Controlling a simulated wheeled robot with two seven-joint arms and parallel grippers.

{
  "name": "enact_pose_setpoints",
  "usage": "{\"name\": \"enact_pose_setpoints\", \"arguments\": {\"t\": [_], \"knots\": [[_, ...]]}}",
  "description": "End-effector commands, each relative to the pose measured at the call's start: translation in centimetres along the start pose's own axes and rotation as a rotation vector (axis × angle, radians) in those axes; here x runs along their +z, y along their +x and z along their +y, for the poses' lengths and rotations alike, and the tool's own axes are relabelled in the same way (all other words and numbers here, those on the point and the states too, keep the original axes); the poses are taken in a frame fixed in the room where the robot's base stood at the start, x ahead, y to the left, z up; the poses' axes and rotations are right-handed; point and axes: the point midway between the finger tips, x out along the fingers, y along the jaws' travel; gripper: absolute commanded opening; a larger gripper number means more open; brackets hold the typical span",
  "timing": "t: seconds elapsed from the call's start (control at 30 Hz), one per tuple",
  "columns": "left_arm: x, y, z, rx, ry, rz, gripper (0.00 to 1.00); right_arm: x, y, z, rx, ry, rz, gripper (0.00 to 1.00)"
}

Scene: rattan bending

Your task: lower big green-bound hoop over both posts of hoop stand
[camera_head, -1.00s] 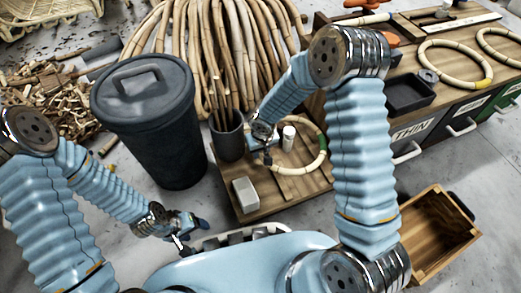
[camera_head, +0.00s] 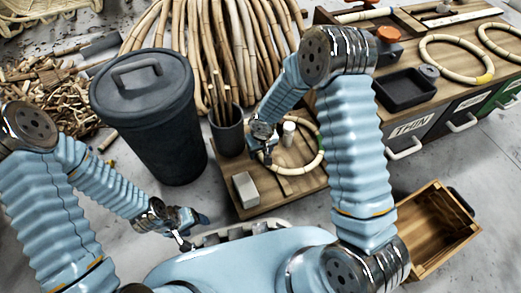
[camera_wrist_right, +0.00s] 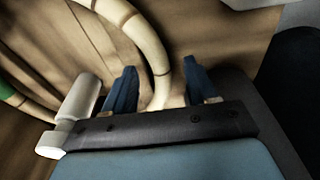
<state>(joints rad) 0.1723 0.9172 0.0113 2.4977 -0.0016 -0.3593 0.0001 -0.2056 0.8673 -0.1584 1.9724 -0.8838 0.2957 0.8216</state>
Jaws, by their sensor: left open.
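The pale hoop with green binding (camera_head: 322,158) lies on a low wooden board (camera_head: 241,205); my right gripper and arm hide part of it. My right gripper (camera_head: 265,155) is over the hoop's left side. In the right wrist view its two blue fingers (camera_wrist_right: 160,92) stand apart, with the pale hoop (camera_wrist_right: 151,48) running between them and gaps on both sides. Green binding (camera_wrist_right: 12,95) shows at the left edge there. My left gripper (camera_head: 184,241) is open and empty, left of the board. I cannot make out the two posts of the hoop stand.
A white cylinder (camera_head: 289,133) stands inside the hoop's outline. A lidded dark bin (camera_head: 150,120) stands left. A bench with other hoops (camera_head: 455,60) and an open wooden box (camera_head: 436,232) are right.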

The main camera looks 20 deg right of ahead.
Motion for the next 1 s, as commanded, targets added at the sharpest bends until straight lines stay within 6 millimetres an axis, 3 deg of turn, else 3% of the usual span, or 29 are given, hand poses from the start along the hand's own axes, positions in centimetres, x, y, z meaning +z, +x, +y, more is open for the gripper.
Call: {"name": "enact_pose_setpoints", "arguments": {"t": [0.27, 0.7, 0.83, 1.0], "knots": [[0.0, -0.3, 0.1, 0.0, 0.0, 0.0, 0.68, -0.1, -0.9, 0.0, 0.0, 0.0, 0.002, 0.57], [0.1, -3.0, 1.1, 0.001, 0.002, -0.007, 0.68, -0.1, -10.9, 0.0, 0.0, 0.0, 0.003, 0.57], [0.1, -3.4, 1.3, 0.001, 0.002, -0.009, 0.68, -0.1, -12.8, 0.0, 0.0, -0.001, 0.002, 0.57], [0.1, -3.6, 1.4, 0.001, 0.002, -0.01, 0.68, 0.0, -13.8, 0.0, 0.0, 0.0, 0.0, 0.57]]}}
